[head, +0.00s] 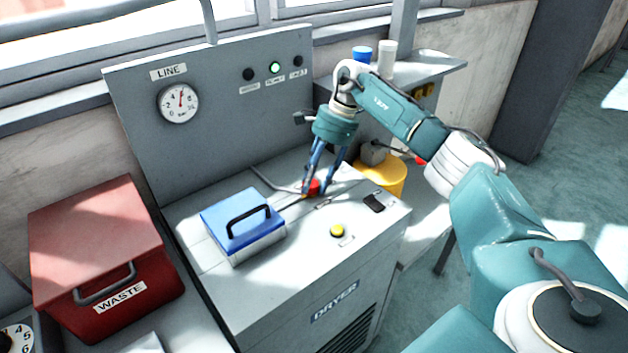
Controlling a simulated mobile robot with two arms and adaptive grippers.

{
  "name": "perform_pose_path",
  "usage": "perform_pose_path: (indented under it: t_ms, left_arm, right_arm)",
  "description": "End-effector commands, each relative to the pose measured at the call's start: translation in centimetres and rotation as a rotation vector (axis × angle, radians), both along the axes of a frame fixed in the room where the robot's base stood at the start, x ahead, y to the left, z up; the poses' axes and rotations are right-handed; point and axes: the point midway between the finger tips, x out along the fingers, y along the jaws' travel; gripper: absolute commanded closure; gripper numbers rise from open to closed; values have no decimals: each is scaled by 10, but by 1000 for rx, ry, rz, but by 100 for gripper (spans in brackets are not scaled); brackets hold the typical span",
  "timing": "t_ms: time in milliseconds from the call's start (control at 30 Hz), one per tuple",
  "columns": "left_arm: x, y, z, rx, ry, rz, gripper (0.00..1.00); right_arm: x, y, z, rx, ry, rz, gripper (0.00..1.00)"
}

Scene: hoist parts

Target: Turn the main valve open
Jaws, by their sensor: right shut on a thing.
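A small red valve handle (312,187) sits on the grey top of the dryer cabinet, at the end of a thin bent pipe (272,181). My right gripper (315,191) points down over it, with its blue fingers on either side of the red part. It is shut on this handle, and the fingers hide part of it. How far the handle is turned cannot be told. My left gripper is not in view.
A blue-lidded box (243,219) and a yellow button (337,231) are near the valve. A yellow container (384,176) stands behind. The LINE gauge (179,103) and lamps, the middle one lit (275,68), are on the panel. A red waste bin (100,235) is left.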

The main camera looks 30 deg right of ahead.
Motion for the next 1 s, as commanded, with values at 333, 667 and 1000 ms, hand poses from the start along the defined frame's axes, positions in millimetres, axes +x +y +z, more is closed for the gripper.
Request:
perform_pose_path:
  t_ms: [333,667,1000]
  left_arm:
    - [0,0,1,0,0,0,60]
    - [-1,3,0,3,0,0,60]
    - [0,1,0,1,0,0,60]
  right_arm:
    - [6,1,7,5,-22,-2,54]
    - [3,1,4,3,-11,-1,48]
    - [2,-18,51,3,-14,-4,48]
